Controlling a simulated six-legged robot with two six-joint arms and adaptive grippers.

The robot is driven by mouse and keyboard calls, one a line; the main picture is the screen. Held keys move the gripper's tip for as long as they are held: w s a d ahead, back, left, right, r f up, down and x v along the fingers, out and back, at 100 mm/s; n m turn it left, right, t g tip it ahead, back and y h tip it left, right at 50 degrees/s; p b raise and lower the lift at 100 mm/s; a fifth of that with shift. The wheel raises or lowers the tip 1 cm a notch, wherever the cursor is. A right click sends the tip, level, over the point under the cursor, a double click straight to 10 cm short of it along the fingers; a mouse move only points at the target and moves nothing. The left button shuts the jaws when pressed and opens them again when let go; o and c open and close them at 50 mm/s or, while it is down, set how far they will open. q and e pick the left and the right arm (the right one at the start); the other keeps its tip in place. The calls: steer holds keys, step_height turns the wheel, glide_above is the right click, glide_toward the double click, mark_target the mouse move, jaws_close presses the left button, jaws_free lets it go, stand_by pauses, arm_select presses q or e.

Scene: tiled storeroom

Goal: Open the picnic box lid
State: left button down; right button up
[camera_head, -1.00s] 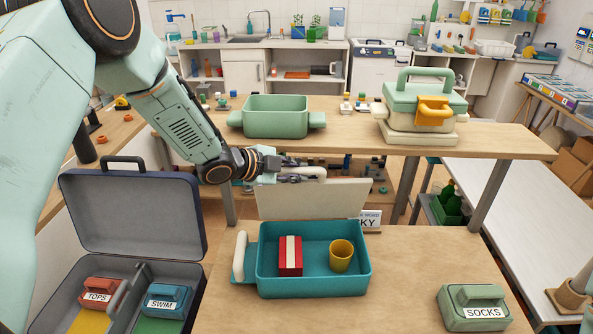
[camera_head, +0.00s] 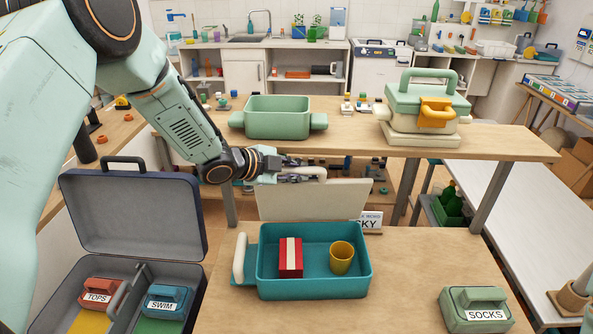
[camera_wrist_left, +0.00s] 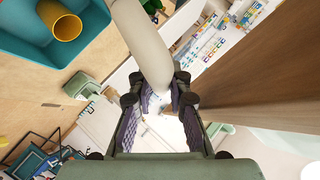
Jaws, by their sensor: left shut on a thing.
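The teal picnic box (camera_head: 314,289) stands on the near table with its inside in view. Its cream lid (camera_head: 310,203) stands raised, about upright, along the box's back edge. A red-and-white block (camera_head: 290,257) and a yellow cup (camera_head: 341,258) are in the box; the cup also shows in the left wrist view (camera_wrist_left: 67,27). My left gripper (camera_head: 292,174) is behind the top of the lid, shut on the lid's cream handle (camera_head: 318,171). In the left wrist view the pale handle (camera_wrist_left: 143,45) runs between its fingers (camera_wrist_left: 160,100). My right gripper is out of view.
A green case labelled SOCKS (camera_head: 476,310) is at the near table's right. An open suitcase (camera_head: 135,216) with TOPS and SWIM cases is at left. Behind, another table (camera_head: 350,132) holds a green open box (camera_head: 277,122) and a closed green-and-cream box (camera_head: 420,130).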

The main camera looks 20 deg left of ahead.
arm_select(q)
steer(key=c, duration=1.6)
jaws_free()
steer(key=shift+r, duration=0.1)
steer(key=shift+o, duration=0.2)
steer(key=shift+s, duration=0.1)
steer(key=shift+s+a+r, duration=0.3)
steer(key=shift+s+a, duration=0.05)
steer(key=v, duration=1.1)
steer(key=shift+d+f, duration=0.1)
steer(key=shift+c, duration=0.3)
